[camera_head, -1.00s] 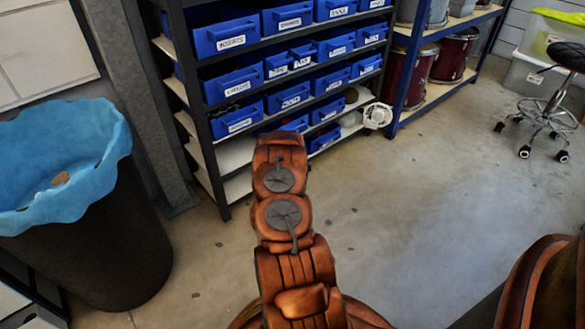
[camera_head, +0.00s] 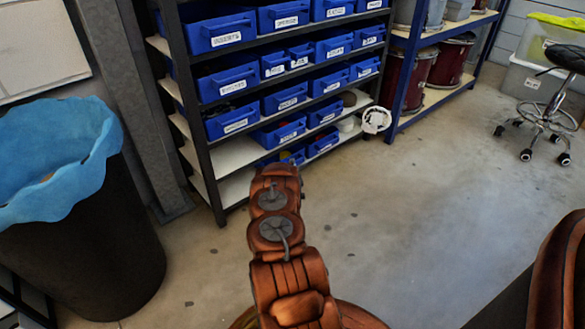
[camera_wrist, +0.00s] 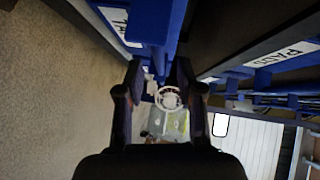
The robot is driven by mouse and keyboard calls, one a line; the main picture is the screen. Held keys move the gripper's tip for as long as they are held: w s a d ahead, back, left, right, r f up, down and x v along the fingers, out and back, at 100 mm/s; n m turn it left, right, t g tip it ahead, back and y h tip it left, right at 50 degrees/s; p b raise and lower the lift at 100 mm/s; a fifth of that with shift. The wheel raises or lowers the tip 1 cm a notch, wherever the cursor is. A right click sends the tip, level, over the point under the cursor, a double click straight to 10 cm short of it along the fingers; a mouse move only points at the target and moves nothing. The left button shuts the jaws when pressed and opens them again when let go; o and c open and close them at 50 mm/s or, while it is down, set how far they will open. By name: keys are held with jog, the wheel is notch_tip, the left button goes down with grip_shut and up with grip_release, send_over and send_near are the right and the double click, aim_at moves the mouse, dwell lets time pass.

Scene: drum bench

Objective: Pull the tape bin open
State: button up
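In the wrist view my gripper (camera_wrist: 159,68) is open, its two dark fingers apart. A blue bin (camera_wrist: 152,28) with a partly cut-off white label comes down from the top, and its lower blue edge shows between and beyond the fingertips. I cannot tell whether they touch it. A second blue bin front at the right has a label (camera_wrist: 283,54) that seems to read PADS. In the head view the blue bins (camera_head: 277,134) stand on the shelves, but the labels are too small to tell which is tape. My arm hides my gripper there.
A dark shelf rack (camera_head: 205,150) holds several rows of blue bins. A black waste bin with a blue liner (camera_head: 60,150) stands at the left. A blue-posted rack with drums (camera_head: 447,65) and a wheeled stool (camera_head: 547,115) are at the right. The floor between is clear.

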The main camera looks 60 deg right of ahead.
jog(key=shift+b+x, duration=0.35)
jog(key=shift+x, duration=0.8)
grip_shut()
